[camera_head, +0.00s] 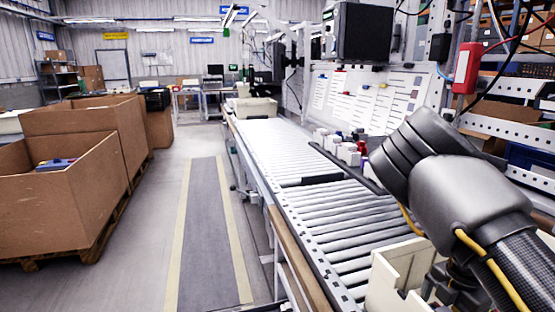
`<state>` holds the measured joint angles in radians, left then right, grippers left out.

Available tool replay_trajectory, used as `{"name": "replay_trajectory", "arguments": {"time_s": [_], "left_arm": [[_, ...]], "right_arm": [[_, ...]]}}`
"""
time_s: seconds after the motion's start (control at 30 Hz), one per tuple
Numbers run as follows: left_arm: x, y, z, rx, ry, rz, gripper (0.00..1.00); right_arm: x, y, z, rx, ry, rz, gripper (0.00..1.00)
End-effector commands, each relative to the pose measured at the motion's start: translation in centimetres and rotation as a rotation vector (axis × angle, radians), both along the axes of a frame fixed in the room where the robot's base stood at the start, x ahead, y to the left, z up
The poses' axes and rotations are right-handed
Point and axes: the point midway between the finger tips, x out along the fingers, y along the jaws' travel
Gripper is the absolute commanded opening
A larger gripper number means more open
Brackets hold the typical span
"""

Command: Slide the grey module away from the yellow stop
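I cannot make out a grey module or a yellow stop for certain in the head view. A dark grey bar (322,179) lies across the roller conveyor (345,222); I cannot tell what it is. My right arm comes in from the right and covers the conveyor's near right side. Dark metal parts, perhaps my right gripper (450,287), show low beside a cream bin (393,272), mostly hidden by the arm. Its fingers cannot be made out. My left gripper is not in view.
Small white, red and blue items (342,146) stand along the conveyor's right side. A red tool (467,67) hangs at the upper right. Another pale bin (254,107) sits at the far end. Large cardboard boxes (75,195) stand left of the walkway. The rollers are mostly bare.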

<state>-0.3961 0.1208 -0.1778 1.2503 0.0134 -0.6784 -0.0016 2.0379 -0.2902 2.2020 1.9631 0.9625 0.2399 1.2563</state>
Motion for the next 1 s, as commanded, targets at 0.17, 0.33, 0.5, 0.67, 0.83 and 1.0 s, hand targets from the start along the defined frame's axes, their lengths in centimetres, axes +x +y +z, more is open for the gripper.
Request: {"name": "replay_trajectory", "arguments": {"time_s": [0.17, 0.33, 0.5, 0.67, 0.83, 1.0], "left_arm": [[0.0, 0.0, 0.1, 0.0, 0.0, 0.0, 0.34], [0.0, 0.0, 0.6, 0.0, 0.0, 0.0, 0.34], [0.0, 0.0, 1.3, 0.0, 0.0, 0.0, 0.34], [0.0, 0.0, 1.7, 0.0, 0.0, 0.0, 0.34], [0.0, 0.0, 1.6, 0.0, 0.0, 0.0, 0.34], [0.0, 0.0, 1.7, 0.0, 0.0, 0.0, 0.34]], "right_arm": [[0.0, 0.0, 0.1, 0.0, 0.0, 0.0, 1.0], [0.0, 0.0, 0.7, -0.001, 0.0, 0.0, 1.0], [0.0, 0.0, 1.5, -0.001, 0.0, 0.0, 1.0], [0.0, 0.0, 2.0, -0.001, 0.0, 0.0, 1.0], [0.0, 0.0, 2.0, 0.0, 0.0, 0.0, 1.0], [0.0, 0.0, 2.1, 0.0, 0.0, 0.0, 1.0]]}}
